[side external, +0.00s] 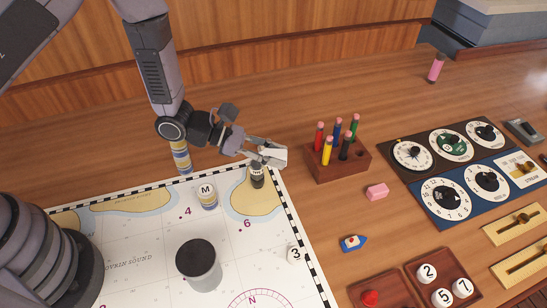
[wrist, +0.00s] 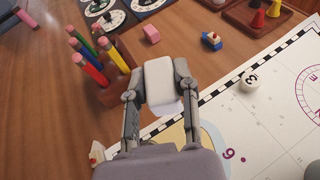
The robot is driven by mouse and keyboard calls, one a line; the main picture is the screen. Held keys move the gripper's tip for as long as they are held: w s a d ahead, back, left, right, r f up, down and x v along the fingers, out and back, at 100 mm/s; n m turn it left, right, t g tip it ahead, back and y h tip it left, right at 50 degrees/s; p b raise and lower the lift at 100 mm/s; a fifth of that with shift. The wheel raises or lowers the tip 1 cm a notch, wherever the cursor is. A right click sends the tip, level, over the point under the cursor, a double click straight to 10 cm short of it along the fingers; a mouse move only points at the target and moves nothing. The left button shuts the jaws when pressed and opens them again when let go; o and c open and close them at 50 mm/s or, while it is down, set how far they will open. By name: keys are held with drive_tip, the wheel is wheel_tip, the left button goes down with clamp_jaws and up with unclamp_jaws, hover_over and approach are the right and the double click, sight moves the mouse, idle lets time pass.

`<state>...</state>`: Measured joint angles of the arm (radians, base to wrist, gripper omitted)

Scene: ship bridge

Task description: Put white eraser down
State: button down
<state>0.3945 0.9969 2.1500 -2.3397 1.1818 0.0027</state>
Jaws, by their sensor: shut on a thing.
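My gripper (side external: 268,151) is shut on the white eraser (side external: 273,155), holding it near the top right corner of the chart. In the wrist view the white eraser (wrist: 160,82) sits between the two fingers of my gripper (wrist: 158,88).
A wooden pencil block (side external: 337,168) stands to the right of my gripper, with a pink eraser (side external: 377,191) and a toy boat (side external: 353,243) beyond. The chart (side external: 130,250) holds a grey cup (side external: 198,270) and labelled cylinders.

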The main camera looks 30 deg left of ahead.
drive_tip(key=w+a, duration=0.8)
hover_over(301, 142)
drive_tip(key=s, duration=0.1)
drive_tip(key=f, duration=0.8)
drive_tip(key=shift+s+a+f, duration=0.15)
drive_tip(key=shift+a+f, duration=0.05)
drive_tip(key=shift+a, duration=0.05)
drive_tip(key=shift+w+d+f, duration=0.25)
drive_tip(key=shift+w+f, duration=0.3)
drive_tip(key=shift+f, duration=0.1)
drive_tip(key=shift+w+f, duration=0.15)
drive_tip(key=shift+f, duration=1.55)
drive_tip(key=shift+f, duration=0.15)
drive_tip(key=c, duration=0.8)
unclamp_jaws()
drive_tip(key=shift+c, duration=0.2)
